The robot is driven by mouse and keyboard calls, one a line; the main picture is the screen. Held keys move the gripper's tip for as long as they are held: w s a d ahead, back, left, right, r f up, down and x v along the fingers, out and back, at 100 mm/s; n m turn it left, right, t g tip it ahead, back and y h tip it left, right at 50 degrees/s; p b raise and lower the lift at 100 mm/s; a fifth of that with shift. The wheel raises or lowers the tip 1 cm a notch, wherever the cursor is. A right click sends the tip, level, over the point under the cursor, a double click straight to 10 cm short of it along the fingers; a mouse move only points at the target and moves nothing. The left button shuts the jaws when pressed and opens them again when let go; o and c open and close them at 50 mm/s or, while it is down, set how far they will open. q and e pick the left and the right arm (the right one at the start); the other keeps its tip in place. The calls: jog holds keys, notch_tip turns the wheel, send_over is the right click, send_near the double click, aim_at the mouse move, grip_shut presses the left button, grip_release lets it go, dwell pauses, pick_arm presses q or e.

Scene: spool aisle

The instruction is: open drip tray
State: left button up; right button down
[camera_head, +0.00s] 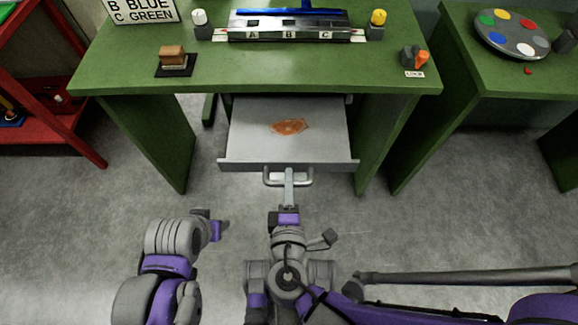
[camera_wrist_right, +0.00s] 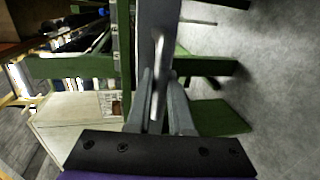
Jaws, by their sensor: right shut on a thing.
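The drip tray (camera_head: 330,118) is a grey drawer under the green table, pulled out toward me, with an orange-brown stain (camera_head: 289,126) on its floor. Its front carries a metal bar handle (camera_head: 303,182). My right gripper (camera_head: 289,176) is shut on the handle at its middle. In the right wrist view, the two fingers of the right gripper (camera_wrist_right: 160,100) close around the handle (camera_wrist_right: 157,75), and the tray front shows as a grey strip above. My left gripper (camera_head: 215,224) is off to the left, apart from the tray; its finger opening is not clear.
The green table (camera_head: 240,75) holds a device marked A, B, C (camera_head: 290,24), a brown block (camera_head: 172,57), a sign (camera_head: 140,10) and an orange-handled lever (camera_head: 416,57). A red shelf (camera_head: 75,110) stands left. Another green table (camera_head: 500,75) with a colour disc stands right. Grey floor is clear in front.

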jog(key=shift+s, duration=0.4)
pick_arm(q)
jog(key=shift+s, duration=0.15)
pick_arm(e)
jog(key=c, duration=0.8)
grip_release()
jog(key=shift+w, duration=0.1)
pick_arm(q)
jog(key=shift+s, duration=0.1)
